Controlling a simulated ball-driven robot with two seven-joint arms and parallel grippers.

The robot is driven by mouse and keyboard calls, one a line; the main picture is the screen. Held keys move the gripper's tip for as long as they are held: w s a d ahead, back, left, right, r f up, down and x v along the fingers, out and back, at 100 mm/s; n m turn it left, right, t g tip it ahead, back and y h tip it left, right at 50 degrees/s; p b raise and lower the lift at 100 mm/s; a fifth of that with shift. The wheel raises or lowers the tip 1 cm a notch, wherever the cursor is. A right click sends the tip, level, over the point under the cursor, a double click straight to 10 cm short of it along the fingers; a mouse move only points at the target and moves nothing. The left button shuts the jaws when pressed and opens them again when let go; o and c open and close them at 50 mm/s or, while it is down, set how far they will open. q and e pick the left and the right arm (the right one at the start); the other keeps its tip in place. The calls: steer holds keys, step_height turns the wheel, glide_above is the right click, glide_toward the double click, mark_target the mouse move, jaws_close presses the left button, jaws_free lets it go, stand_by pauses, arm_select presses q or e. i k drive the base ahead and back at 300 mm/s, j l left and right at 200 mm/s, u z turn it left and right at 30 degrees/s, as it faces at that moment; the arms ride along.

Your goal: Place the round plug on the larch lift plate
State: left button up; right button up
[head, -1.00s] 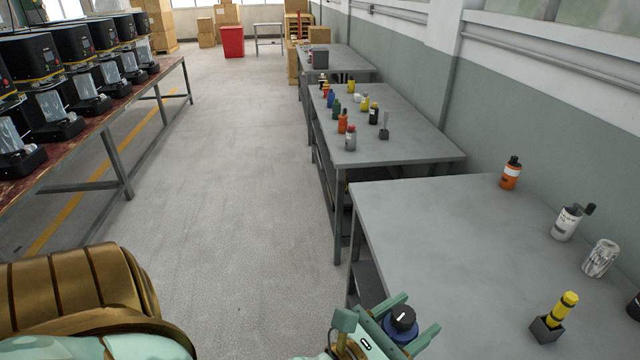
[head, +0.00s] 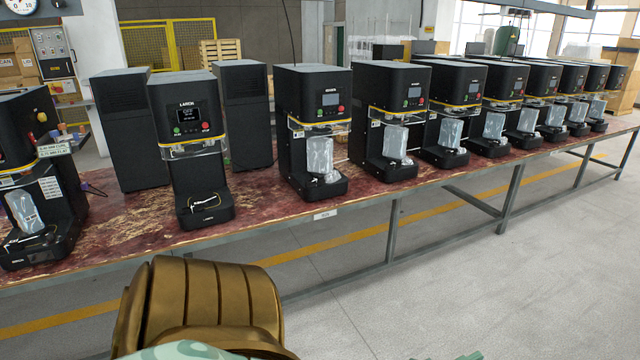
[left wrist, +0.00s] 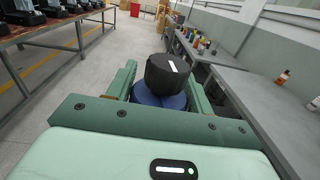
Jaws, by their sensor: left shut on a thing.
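The round plug (left wrist: 167,76) has a black top with a white mark and a blue lower part. It sits between the green fingers of my left gripper (left wrist: 163,90) in the left wrist view, and the gripper is shut on it. In the head view, the machine labelled LARCH (head: 187,110) stands on the red-brown bench, second from the left. Its lift plate (head: 205,207) is at the low black base, with a thin pale shape on it and no clear item standing there. The plug and my right gripper are not in the head view.
Similar black machines, several holding clear items, line the bench (head: 290,207) to the right; one (head: 30,180) stands left of LARCH. Tall black boxes (head: 130,130) stand behind. Open floor (head: 480,290) lies in front. Grey tables (left wrist: 265,105) show in the left wrist view.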

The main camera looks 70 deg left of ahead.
mark_target(203, 195)
steer(key=j+u, duration=0.3)
steer(key=j, duration=0.2)
steer(key=k+j+u, duration=0.1)
steer(key=j+u, duration=0.2)
steer(key=j, duration=0.25)
steer(key=j+u, duration=0.3)
steer(key=j, duration=0.25)
steer(key=i+j+u, duration=0.25)
steer(key=j, duration=0.25)
steer(key=j+u, duration=0.3)
steer(key=j, duration=0.2)
steer(key=i+j, duration=0.4)
steer(key=j, duration=0.15)
steer(key=i+j, duration=0.45)
steer(key=j, duration=0.15)
